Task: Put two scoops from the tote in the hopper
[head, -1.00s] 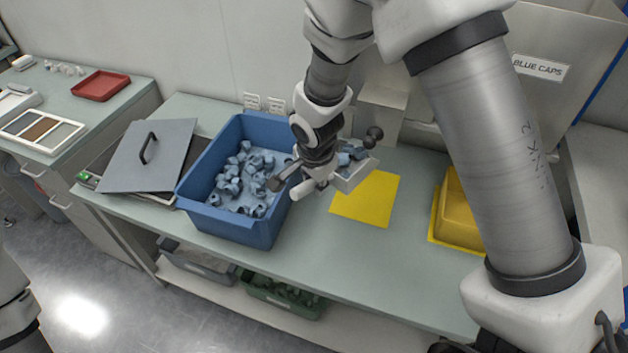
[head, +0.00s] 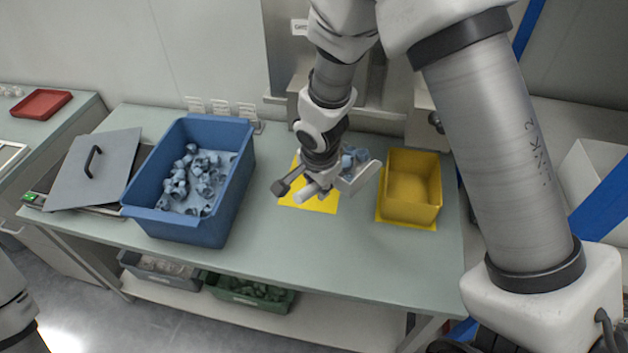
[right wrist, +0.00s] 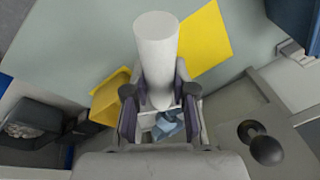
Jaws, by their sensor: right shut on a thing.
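My right gripper (head: 318,178) is shut on the pale handle of a scoop (head: 364,180). Blue-grey caps (head: 352,158) lie in the scoop. It is held above the bench between the yellow mat and the yellow bin. In the right wrist view the white handle (right wrist: 156,50) stands between the two fingers, with a few caps (right wrist: 166,125) behind it. The blue tote (head: 190,228), holding many caps (head: 195,180), stands on the bench to the left. I cannot tell for sure which metal part at the back is the hopper. My left gripper is not in view.
A yellow bin (head: 410,208) stands right of the scoop. A yellow mat (head: 322,203) lies partly under the gripper. A grey lid (head: 85,175) is left of the tote. Metal housing (head: 385,75) with a black knob (head: 436,121) rises behind. The front bench strip is clear.

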